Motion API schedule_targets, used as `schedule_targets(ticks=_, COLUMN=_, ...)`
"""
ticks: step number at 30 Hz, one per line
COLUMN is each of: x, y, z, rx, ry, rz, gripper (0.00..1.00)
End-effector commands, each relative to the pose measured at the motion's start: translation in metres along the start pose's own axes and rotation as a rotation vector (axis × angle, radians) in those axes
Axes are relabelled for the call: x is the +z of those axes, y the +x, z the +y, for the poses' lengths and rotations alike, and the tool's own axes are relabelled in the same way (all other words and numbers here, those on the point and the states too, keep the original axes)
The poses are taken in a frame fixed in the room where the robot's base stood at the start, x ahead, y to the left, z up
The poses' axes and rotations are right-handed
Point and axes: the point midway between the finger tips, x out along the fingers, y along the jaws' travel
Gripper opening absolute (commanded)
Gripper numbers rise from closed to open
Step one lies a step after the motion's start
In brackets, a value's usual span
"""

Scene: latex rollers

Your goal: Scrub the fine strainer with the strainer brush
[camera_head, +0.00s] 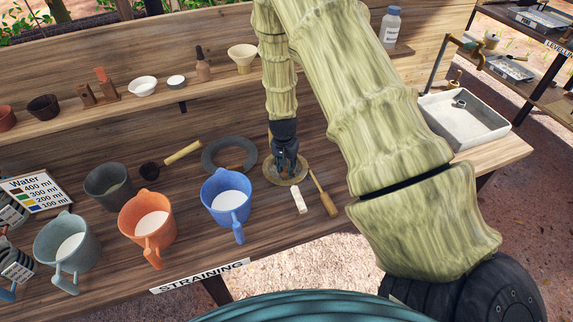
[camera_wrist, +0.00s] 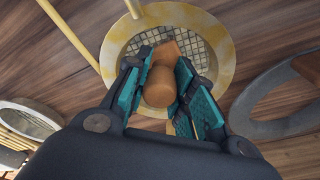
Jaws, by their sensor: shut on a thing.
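My gripper (camera_head: 286,160) points down over a round mesh strainer (camera_head: 270,176) on the wooden table. In the wrist view, its teal-padded fingers (camera_wrist: 160,76) are closed on a brown wooden piece (camera_wrist: 159,86), which I take to be the strainer brush. The bristles are hidden beneath the wood. The strainer's pale yellow rim (camera_wrist: 228,42) and square mesh (camera_wrist: 202,58) surround the brush from above; I cannot tell whether brush and mesh touch. I cannot be sure from the mesh that this is the fine strainer.
A grey ring (camera_head: 211,155) lies left of the strainer. Blue (camera_head: 227,202), orange (camera_head: 147,222) and grey-green (camera_head: 68,243) jugs stand farther left. A white block (camera_head: 299,199) and wooden handle (camera_head: 327,202) lie at the front right. A white tray (camera_head: 468,129) sits right.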

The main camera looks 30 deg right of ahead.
Motion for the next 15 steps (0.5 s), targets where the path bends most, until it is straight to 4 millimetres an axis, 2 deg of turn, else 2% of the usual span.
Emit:
schedule_targets(ticks=8, x=-0.001, y=0.001, z=-0.001, rx=0.000, ry=0.000, rz=0.000, gripper=0.00)
schedule_targets(ticks=15, x=-0.011, y=0.002, z=-0.008, rx=0.000, ry=0.000, rz=0.000, gripper=0.00)
